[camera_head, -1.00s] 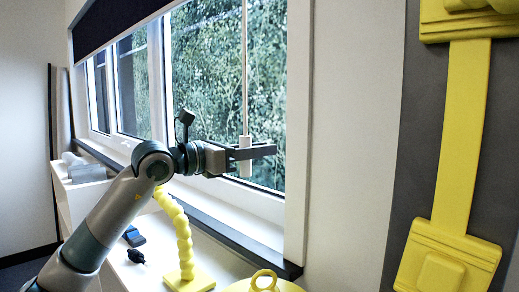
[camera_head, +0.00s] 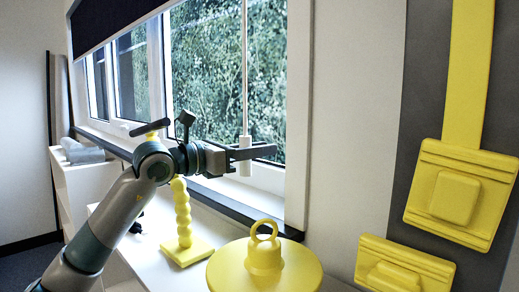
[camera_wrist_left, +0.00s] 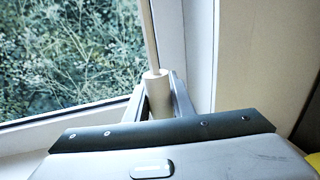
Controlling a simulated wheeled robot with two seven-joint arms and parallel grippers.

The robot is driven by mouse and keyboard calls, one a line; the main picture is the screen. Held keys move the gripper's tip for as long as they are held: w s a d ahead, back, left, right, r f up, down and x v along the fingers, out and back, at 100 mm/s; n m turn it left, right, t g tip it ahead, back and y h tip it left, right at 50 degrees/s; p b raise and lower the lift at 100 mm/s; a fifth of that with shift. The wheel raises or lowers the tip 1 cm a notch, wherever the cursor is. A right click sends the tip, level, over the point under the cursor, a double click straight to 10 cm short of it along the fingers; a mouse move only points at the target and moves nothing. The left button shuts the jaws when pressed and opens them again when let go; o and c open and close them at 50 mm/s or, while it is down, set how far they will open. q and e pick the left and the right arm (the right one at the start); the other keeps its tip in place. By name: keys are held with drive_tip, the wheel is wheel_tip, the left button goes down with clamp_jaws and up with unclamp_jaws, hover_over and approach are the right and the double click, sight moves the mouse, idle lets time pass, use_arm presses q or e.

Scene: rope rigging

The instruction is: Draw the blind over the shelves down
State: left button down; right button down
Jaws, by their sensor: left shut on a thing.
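The dark blind (camera_head: 110,22) hangs across the top left of the window in the head view, with its lower edge above most of the glass. A thin pale cord (camera_head: 245,70) runs down in front of the glass to a white cylindrical pull (camera_head: 245,158). My left gripper (camera_head: 258,153) is shut on this pull, near the lower right of the window. In the left wrist view the pull (camera_wrist_left: 156,82) stands upright between the fingers, with the cord above it. The shelves (camera_head: 75,185) are below the window at left. My right gripper is not in view.
A yellow beaded stand (camera_head: 183,215) and a yellow disc with a ring-topped knob (camera_head: 265,262) are on the white surface below the window. Yellow buckles (camera_head: 462,195) are on the wall at right. A dark sill (camera_head: 260,222) runs under the window.

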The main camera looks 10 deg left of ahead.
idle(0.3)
use_arm(q)
drive_tip(key=c, duration=1.5)
unclamp_jaws()
drive_tip(key=shift+c, duration=0.2)
drive_tip(key=shift+s+a, duration=0.1)
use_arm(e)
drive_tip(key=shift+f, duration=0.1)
use_arm(q)
drive_tip(key=b+v, duration=0.4)
drive_tip(key=v, duration=1.3)
drive_tip(key=shift+b, duration=0.35)
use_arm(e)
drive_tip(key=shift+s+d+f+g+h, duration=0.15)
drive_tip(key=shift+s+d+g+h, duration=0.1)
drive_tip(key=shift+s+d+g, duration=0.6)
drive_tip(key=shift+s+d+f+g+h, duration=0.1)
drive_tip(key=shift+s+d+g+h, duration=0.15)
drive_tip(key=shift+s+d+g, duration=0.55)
use_arm(q)
drive_tip(key=shift+s+r, duration=0.1)
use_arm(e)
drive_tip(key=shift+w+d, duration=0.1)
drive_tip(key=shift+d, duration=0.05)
